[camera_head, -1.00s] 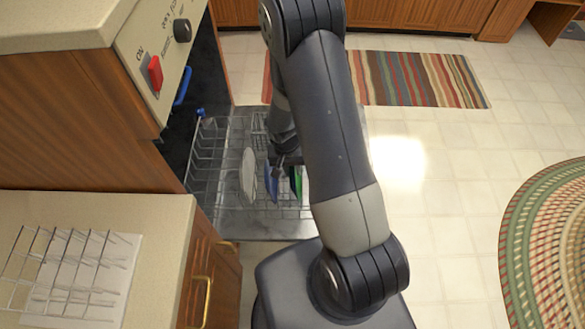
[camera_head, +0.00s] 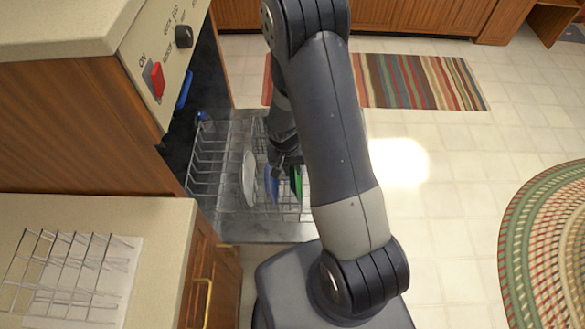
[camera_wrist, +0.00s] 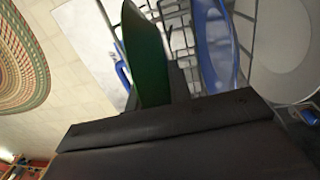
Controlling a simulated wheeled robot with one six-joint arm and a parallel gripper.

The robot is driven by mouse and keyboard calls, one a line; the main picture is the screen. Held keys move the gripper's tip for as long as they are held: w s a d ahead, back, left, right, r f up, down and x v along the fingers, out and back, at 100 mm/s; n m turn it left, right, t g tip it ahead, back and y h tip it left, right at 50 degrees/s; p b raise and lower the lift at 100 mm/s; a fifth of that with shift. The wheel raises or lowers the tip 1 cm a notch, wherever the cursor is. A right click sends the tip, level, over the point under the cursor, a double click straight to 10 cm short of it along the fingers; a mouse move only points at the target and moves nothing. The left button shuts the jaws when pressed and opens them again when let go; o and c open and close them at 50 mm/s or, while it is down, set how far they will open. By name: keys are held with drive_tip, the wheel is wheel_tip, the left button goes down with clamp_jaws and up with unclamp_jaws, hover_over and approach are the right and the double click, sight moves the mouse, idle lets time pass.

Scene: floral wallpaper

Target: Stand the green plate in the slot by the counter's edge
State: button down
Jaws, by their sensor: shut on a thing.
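The green plate (camera_head: 297,182) stands on edge in the dishwasher's lower rack, rightmost of the plates, partly hidden by my arm. In the wrist view the green plate (camera_wrist: 146,55) rises edge-on right at my gripper (camera_wrist: 160,95). My gripper (camera_head: 287,162) is down at the rack and shut on the green plate; the fingertips are mostly hidden.
A blue plate (camera_head: 271,184) and a white plate (camera_head: 249,178) stand close left of the green one in the dishwasher rack (camera_head: 208,165). The control panel (camera_head: 160,50) overhangs at upper left. Open floor lies right, with a striped rug (camera_head: 425,80) and a round rug (camera_head: 550,245).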

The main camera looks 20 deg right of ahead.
drive_tip(key=shift+r, duration=0.1)
drive_tip(key=shift+r+p, duration=3)
drive_tip(key=shift+r, duration=1.9)
